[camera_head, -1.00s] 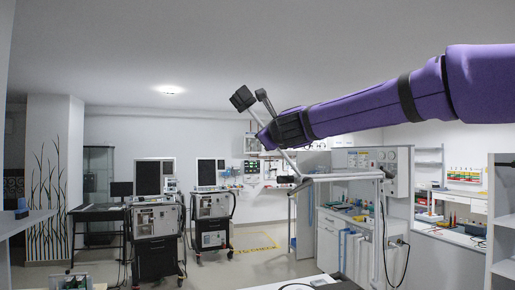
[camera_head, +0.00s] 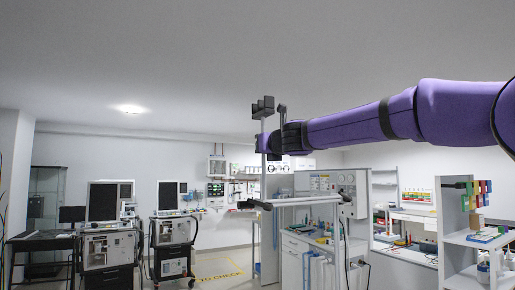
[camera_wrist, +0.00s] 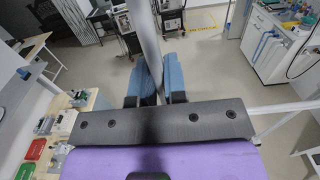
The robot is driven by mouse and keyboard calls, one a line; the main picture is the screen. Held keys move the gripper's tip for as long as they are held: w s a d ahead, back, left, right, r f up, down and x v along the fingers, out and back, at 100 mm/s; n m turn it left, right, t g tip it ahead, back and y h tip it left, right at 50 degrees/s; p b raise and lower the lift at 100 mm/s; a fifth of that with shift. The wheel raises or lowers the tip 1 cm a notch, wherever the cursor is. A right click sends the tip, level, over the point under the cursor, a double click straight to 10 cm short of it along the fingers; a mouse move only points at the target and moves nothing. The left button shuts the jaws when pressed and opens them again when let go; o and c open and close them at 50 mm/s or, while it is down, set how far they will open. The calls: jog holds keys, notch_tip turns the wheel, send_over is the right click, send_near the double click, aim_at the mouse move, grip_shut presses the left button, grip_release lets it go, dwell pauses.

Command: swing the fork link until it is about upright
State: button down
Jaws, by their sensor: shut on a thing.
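The fork link (camera_head: 264,178) is a slim grey bar with a dark two-pronged head at its top. In the head view it stands about upright, rising from a dark joint at the end of a pale horizontal arm. My gripper (camera_head: 266,142) comes in from the right and is shut on the bar below the head. In the wrist view the grey bar (camera_wrist: 149,35) runs between my two blue fingertips (camera_wrist: 157,75). The fingers partly hide the bar there.
The pale support arm (camera_head: 305,201) extends right from the joint, with a post below it. A workbench (camera_head: 296,255) stands behind. Two ventilator carts (camera_head: 107,245) stand at left. A shelf unit (camera_head: 468,262) with coloured items is at right. The floor between carts and bench is clear.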

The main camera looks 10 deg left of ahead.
jog(key=shift+w+d+f, duration=0.1)
jog(key=shift+w+f, duration=0.05)
jog(key=shift+f, duration=0.1)
jog(key=c, duration=1.2)
grip_release()
jog(key=shift+o, duration=0.2)
jog(key=shift+r, duration=0.1)
jog(key=v, duration=1)
jog(key=shift+s+d, duration=0.2)
jog(key=shift+s, duration=0.1)
